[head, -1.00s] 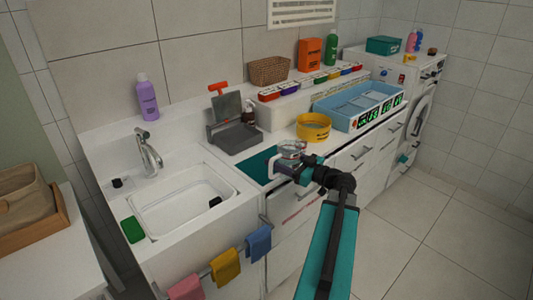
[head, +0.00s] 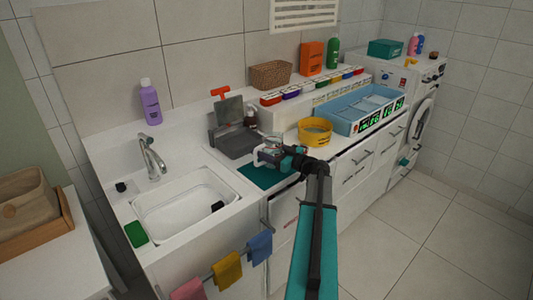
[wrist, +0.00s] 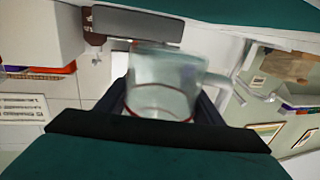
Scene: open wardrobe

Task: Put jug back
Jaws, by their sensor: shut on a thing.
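My gripper (head: 270,158) is shut on the jug (head: 273,145), a small clear vessel that is partly hidden behind the fingers in the head view. In the wrist view the jug (wrist: 165,85) is see-through with a red line near its base and a handle at the right, between the two dark fingers. In the head view they appear over or just behind the teal mat (head: 272,178) on the counter. I cannot tell whether the jug touches the counter.
A grey device (head: 238,138) with an upright plate stands behind and left of the jug. A yellow round container (head: 315,137) is at its right, beside a blue tray (head: 352,118). The sink (head: 185,198) lies to the left. Small coloured boxes line the raised shelf behind.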

